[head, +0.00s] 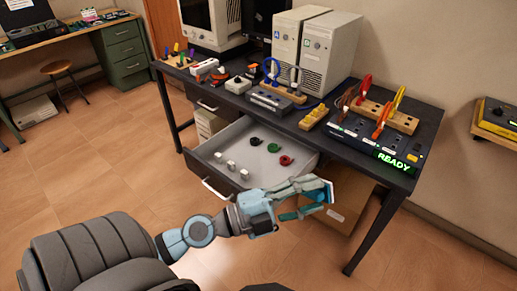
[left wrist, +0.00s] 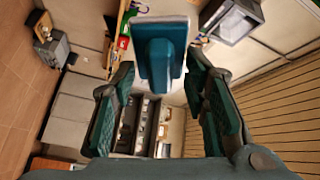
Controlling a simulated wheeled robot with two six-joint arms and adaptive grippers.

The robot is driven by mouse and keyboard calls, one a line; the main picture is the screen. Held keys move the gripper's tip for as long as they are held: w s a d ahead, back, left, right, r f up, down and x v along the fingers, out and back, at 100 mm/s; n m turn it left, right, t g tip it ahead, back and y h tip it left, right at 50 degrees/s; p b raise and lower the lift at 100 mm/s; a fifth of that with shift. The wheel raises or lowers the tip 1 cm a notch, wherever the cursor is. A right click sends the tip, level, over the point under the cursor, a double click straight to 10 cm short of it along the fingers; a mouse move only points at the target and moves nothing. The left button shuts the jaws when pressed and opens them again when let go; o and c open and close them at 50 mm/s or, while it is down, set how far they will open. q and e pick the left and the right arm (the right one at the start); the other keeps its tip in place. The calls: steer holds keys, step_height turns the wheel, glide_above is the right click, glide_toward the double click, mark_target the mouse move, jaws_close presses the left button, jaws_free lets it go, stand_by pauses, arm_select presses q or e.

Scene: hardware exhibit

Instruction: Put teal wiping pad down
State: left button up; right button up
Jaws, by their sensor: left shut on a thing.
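The teal wiping pad (head: 325,192) is at the fingertips of my left gripper (head: 309,199), in front of the desk's right half. In the left wrist view the pad (left wrist: 162,62) shows a teal grip block and a pale edge at its far end. My left gripper (left wrist: 163,92) has one finger on either side of the block and is shut on it. The exact contact is hard to see. The pad is held in the air, clear of the desk top. My right gripper is not in view.
The dark desk (head: 341,158) carries a panel lit READY (head: 385,150), colored cables and beige computer towers (head: 325,50). An open drawer (head: 232,150) holds several small parts and has bare floor inside. A cardboard box (head: 347,195) stands under the desk, behind the gripper.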

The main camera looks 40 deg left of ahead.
arm_select(q)
steer(key=w+a+f+n+g+y+b, duration=0.3)
steer(key=w+a+f+n+g+y, duration=0.15)
steer(key=w+f, duration=0.35)
steer(key=w+a+f+n+g+y+b, duration=0.25)
steer(key=w+a+f, duration=0.3)
steer(key=w, duration=0.45)
steer(key=a+r+n+g+y+b, duration=0.1)
steer(key=a+n+g+y+b, duration=0.2)
steer(key=a+n, duration=1.2)
steer(key=w+n+g+y, duration=0.1)
steer(key=n+g+y, duration=0.1)
steer(key=shift+n, duration=0.4)
step_height(320, 180, down, 20)
steer(key=b, duration=0.5)
steer(key=shift+s+d+r, duration=0.1)
steer(key=shift+d+r, duration=0.05)
steer(key=shift+r, duration=0.1)
steer(key=o, duration=1.1)
steer(key=shift+o, duration=0.2)
